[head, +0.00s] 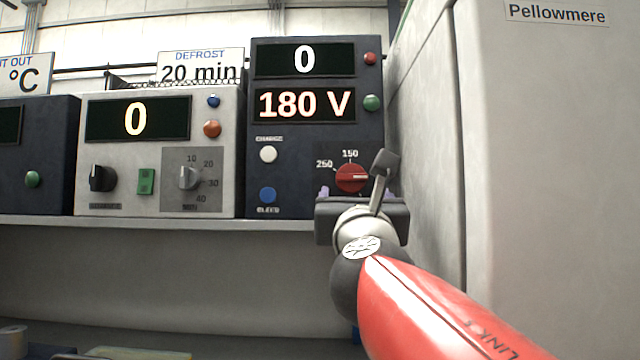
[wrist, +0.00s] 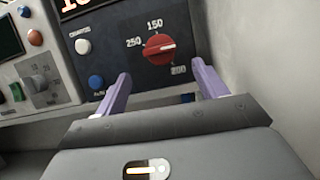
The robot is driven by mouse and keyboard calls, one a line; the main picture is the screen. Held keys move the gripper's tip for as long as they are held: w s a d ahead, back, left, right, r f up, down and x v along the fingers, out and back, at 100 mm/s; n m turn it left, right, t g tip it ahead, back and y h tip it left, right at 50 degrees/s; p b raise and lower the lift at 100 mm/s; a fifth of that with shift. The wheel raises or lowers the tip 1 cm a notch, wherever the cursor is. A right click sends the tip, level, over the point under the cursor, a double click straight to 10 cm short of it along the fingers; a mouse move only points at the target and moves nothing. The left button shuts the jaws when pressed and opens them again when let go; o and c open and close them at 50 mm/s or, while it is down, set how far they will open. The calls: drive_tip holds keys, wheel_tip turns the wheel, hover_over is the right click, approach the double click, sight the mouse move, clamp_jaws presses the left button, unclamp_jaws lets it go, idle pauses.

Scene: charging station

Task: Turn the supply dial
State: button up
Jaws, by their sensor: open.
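The supply dial is a red round knob (head: 352,179) on the dark panel of the tall unit, with 150 and 250 marked around it. In the wrist view the red dial (wrist: 158,49) has a pale pointer line directed to the right, between the 150 mark and a lower-right mark. My gripper (wrist: 158,82) has two purple fingers, spread apart, with nothing between them. The dial shows beyond the fingertips, apart from them. In the head view my gripper (head: 362,215) is below the dial, and its fingers are mostly hidden.
The tall unit's displays (head: 304,105) read 0 and 180 V. A white CHARGE button (head: 268,154) and a blue button (head: 267,195) sit left of the dial. A pale cabinet wall (head: 425,150) stands close on the right. A grey unit (head: 155,150) with knobs stands left.

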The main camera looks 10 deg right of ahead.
sight(350, 180)
drive_tip(key=p+x, duration=0.2)
drive_tip(key=x, duration=0.5)
drive_tip(key=shift+w+d+r, duration=0.1)
drive_tip(key=shift+w+r, duration=0.2)
drive_tip(key=c, duration=1)
drive_tip(key=shift+o, duration=0.2)
drive_tip(key=shift+m, duration=0.3)
drive_tip(key=shift+a+m+g+h+b, duration=0.1)
drive_tip(key=shift+m+g+h, duration=0.15)
drive_tip(key=shift+m+h, duration=0.7)
drive_tip(key=shift+a+m+g+h+b, duration=0.15)
drive_tip(key=shift+m+g+h, duration=0.2)
drive_tip(key=shift+m, duration=1.25)
drive_tip(key=shift+d+m+g+h+b, duration=0.1)
drive_tip(key=shift+m+g+h, duration=0.1)
drive_tip(key=shift+m+h, duration=0.8)
drive_tip(key=shift+m, duration=0.45)
